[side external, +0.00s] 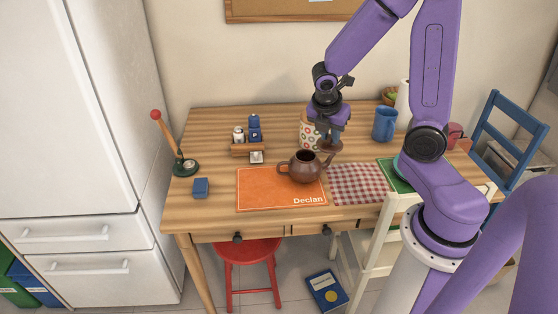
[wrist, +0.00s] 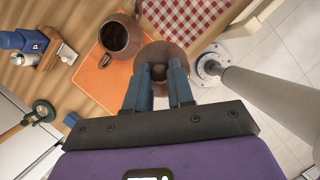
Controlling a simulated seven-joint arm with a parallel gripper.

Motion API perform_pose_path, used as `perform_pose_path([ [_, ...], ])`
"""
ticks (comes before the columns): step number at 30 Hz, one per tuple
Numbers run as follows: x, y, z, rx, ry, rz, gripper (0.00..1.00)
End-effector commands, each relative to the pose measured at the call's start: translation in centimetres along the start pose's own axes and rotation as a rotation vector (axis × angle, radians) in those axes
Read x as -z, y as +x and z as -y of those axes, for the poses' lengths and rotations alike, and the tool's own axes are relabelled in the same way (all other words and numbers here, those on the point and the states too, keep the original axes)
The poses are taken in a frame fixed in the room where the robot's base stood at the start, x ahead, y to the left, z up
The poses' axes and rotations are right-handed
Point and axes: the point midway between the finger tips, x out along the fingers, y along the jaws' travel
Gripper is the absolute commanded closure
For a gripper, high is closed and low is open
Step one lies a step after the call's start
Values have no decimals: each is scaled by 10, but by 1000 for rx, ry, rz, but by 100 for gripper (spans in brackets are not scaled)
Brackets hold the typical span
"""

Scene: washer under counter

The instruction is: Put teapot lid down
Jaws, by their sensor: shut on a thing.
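The brown teapot (side external: 305,170) stands upright and open-topped on the orange placemat (side external: 262,190) marked "Declan". In the wrist view the teapot (wrist: 120,37) shows at the upper left with its dark opening visible. My gripper (side external: 330,137) points down, shut on the round brown teapot lid (side external: 331,146), just behind and to the right of the teapot. In the wrist view the lid (wrist: 162,52) lies between and beyond the fingertips (wrist: 160,74); its knob is between them. The lid is apart from the teapot's opening.
A patterned cup (side external: 308,133) stands close behind the gripper, with a blue mug (side external: 385,124) to the right. A red checkered cloth (side external: 357,184) lies right of the placemat. A condiment caddy (side external: 247,148) and small blue box (side external: 201,187) are left; bare wood surrounds them.

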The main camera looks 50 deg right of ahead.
Motion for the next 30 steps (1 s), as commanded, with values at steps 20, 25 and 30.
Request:
perform_pose_path([
  [20,83,47,-109,-95,-231,-2,100],
  [25,86,55,-123,-98,-237,-3,100],
  [30,84,70,-151,-98,-236,-2,100],
])
